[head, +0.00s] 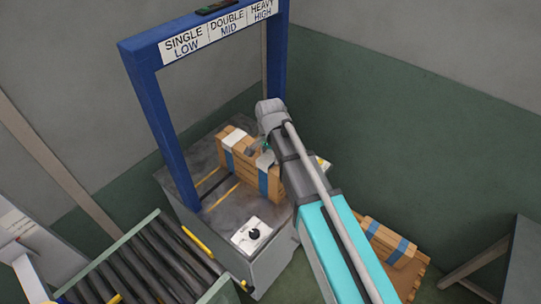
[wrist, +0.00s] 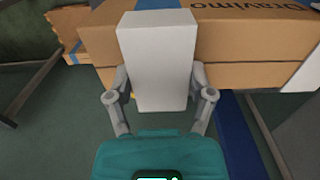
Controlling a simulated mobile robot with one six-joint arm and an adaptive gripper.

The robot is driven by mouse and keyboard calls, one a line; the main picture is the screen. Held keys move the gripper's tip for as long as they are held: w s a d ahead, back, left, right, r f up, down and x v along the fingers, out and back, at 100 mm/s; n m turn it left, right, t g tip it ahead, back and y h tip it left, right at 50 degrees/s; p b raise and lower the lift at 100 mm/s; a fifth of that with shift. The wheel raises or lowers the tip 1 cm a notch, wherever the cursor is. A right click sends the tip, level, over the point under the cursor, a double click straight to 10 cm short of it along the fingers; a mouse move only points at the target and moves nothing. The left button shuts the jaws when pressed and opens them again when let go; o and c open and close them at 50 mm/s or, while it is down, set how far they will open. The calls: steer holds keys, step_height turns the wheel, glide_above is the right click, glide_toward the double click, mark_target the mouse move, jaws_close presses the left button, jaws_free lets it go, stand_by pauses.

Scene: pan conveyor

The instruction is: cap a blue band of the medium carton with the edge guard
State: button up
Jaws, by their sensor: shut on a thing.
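The brown carton (head: 238,161) with blue bands stands on the grey machine table under the blue frame. Its left blue band (head: 227,160) has a white piece (head: 235,138) at its top edge. The right blue band (head: 263,183) shows on the front face. My gripper (head: 265,149) is over the carton's right part, partly hidden by my arm. In the wrist view my gripper (wrist: 158,82) is shut on the pale edge guard (wrist: 157,50). The guard overlaps the face and edge of a carton (wrist: 232,45); I cannot tell whether they touch.
The blue frame (head: 170,125) with a sign stands over the table (head: 218,222). A roller conveyor (head: 145,262) lies at lower left. A white panel with a black knob (head: 252,235) is at the table's front. More blue-banded cartons (head: 388,241) lie at right on a pallet.

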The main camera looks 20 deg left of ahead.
mark_target(270, 156)
steer(key=shift+f+b, duration=0.3)
steer(key=shift+f, duration=0.05)
steer(key=o, duration=0.7)
steer(key=shift+r, duration=0.2)
step_height(270, 156, up, 8)
steer(key=p, duration=0.8)
steer(key=shift+r+p, duration=0.15)
steer(key=shift+p, duration=0.2)
stand_by(0.6)
steer(key=s+d+n, duration=0.1)
steer(key=d, duration=1.1)
steer(key=s+d+n, duration=0.2)
steer(key=d, duration=1)
steer(key=s+d+n, duration=0.1)
steer(key=s+d, duration=0.1)
steer(key=d, duration=1.1)
steer(key=shift+s+d, duration=0.1)
steer(key=shift+s, duration=0.05)
